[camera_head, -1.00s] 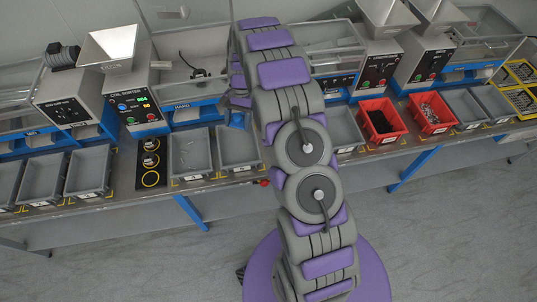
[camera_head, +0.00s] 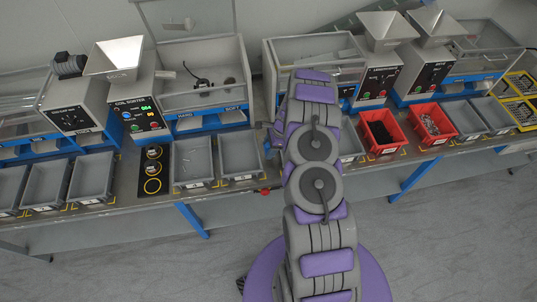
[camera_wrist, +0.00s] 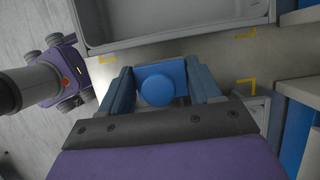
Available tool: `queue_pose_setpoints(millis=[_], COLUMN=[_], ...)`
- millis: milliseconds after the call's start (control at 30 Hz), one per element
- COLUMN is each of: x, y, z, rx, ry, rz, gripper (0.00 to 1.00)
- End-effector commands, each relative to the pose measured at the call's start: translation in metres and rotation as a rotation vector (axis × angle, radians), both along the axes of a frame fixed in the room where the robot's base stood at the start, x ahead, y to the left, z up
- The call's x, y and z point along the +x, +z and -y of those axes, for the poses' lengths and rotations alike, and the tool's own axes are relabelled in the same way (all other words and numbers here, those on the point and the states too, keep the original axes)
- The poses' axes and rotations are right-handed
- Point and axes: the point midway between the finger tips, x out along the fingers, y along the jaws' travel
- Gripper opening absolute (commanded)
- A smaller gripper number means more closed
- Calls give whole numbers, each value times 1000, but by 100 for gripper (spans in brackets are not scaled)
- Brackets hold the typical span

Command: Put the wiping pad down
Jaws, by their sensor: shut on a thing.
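The wiping pad (camera_wrist: 162,82) is blue with a round knob, and shows in the wrist view. My gripper (camera_wrist: 163,76) is shut on it, one blue-grey finger on each side. The pad is over or on the light bench top between yellow corner marks; I cannot tell if it touches the surface. In the head view my arm hides most of the gripper and the pad.
A grey tray (camera_wrist: 180,40) lies just beyond the pad in the wrist view. In the head view, grey trays (camera_head: 239,177) and red bins (camera_head: 402,141) line the bench front. A red knob (camera_head: 265,191) is on the bench edge.

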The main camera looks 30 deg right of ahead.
Motion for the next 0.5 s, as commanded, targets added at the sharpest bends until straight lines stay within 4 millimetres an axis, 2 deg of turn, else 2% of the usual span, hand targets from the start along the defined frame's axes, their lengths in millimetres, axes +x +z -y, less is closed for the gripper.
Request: queue_pose_setpoints(millis=[167, 333, 500], x=[0, 0, 1], y=[-15, -40, -45], z=[0, -1, -2], rx=[1, 0, -2], ry=[2, 2, 3], rz=[1, -1, 2], gripper=[39, 39, 39])
